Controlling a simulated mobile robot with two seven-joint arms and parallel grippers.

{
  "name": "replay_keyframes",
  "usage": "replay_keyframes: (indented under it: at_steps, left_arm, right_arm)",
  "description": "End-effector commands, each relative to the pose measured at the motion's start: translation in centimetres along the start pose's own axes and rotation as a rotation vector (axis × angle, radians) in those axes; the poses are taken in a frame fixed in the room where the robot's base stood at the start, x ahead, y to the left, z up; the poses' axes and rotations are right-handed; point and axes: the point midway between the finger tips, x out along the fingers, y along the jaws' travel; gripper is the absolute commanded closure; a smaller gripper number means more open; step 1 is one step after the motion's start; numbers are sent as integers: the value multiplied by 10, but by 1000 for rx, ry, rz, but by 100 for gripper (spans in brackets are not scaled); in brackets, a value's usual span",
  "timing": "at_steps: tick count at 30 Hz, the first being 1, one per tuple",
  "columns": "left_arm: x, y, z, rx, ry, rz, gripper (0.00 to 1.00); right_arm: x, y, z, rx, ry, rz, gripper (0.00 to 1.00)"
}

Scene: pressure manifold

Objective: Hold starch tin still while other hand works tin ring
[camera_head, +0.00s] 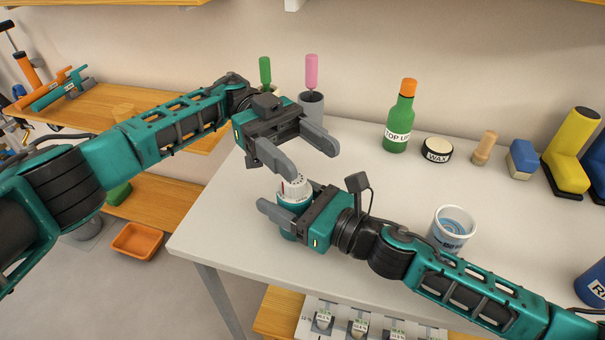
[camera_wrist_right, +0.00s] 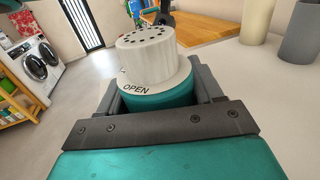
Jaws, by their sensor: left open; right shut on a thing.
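The starch tin has a teal body (camera_wrist_right: 160,101) and a white top. Its white ring (camera_wrist_right: 152,84) carries the word OPEN, and a ribbed white cap with dark holes (camera_wrist_right: 146,50) rises above it. In the head view the tin's white top (camera_head: 295,188) stands upright near the table's left end. My right gripper (camera_head: 283,200) is shut around the teal body from the right; the lower body is mostly hidden. My left gripper (camera_head: 312,163) is open and empty, just above and behind the white top, one fingertip close to it. I cannot tell whether they touch.
A white cup (camera_head: 453,226) stands right of my right wrist. Behind are a green bottle (camera_head: 399,118), a black WAX tin (camera_head: 437,150), a wooden peg (camera_head: 484,148) and a blue block (camera_head: 522,159). Grey and pale holders with pink (camera_head: 311,72) and green brushes stand behind my left gripper.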

Motion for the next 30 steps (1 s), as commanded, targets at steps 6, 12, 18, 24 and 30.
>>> replay_keyframes:
  at_steps: [6, 12, 18, 24, 30]
  left_arm:
    - [0, 0, -26, 0, -1, -1, 35]
    - [0, 0, -30, -1, 0, 0, 35]
    - [0, 0, -29, -1, 0, 0, 35]
    - [0, 0, -29, -1, 0, 0, 35]
    - [0, 0, -29, -1, 0, 0, 35]
  right_arm:
    - [0, 0, 0, 0, 0, -1, 68]
    - [0, 0, 0, 0, 0, -1, 68]
    - [0, 0, 0, 0, 0, -1, 68]
    - [0, 0, 0, 0, 0, -1, 19]
    - [0, 0, 0, 0, 0, 0, 5]
